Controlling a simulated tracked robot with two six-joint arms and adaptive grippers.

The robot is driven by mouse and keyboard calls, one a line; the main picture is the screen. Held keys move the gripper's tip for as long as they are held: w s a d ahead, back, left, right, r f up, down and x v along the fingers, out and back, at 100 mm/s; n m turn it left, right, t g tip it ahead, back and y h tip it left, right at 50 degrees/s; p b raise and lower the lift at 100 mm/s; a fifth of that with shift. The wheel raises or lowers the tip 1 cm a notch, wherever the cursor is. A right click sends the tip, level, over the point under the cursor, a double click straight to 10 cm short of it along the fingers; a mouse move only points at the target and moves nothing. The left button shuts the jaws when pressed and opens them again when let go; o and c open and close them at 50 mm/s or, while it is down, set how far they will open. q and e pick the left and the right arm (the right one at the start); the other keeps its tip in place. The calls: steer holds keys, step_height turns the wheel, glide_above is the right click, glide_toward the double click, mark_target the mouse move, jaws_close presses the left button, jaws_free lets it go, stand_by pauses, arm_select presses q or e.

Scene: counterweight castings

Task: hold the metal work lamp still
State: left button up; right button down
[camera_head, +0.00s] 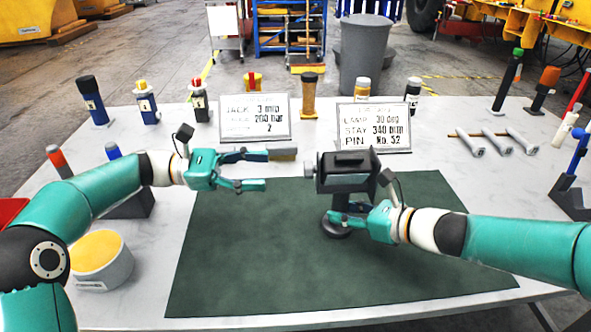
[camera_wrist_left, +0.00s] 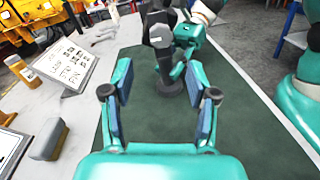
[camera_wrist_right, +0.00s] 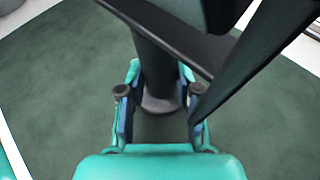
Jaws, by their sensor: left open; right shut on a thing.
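The metal work lamp (camera_head: 343,172) is dark grey, with a boxy head on a post and a round base (camera_head: 335,229), and stands upright on the green mat (camera_head: 260,260). My right gripper (camera_head: 340,218) is shut on the lamp's post, low down near the base. In the right wrist view the post (camera_wrist_right: 158,75) stands between the fingers, and the head hides part of them. My left gripper (camera_head: 258,170) is open and empty, left of the lamp and apart from it. The lamp also shows ahead of the open fingers in the left wrist view (camera_wrist_left: 163,50).
Two printed signs stand behind the mat, one reading JACK (camera_head: 254,117) and one reading LAMP 30 deg (camera_head: 373,128). A grey block-shaped brush (camera_head: 284,153) lies behind my left gripper. A yellow-topped round tub (camera_head: 100,262) is at the left. Several tools line the right. The mat's front is clear.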

mark_target(310, 169)
arm_select(q)
steer(key=d, duration=0.7)
steer(key=shift+d, duration=0.4)
jaws_close()
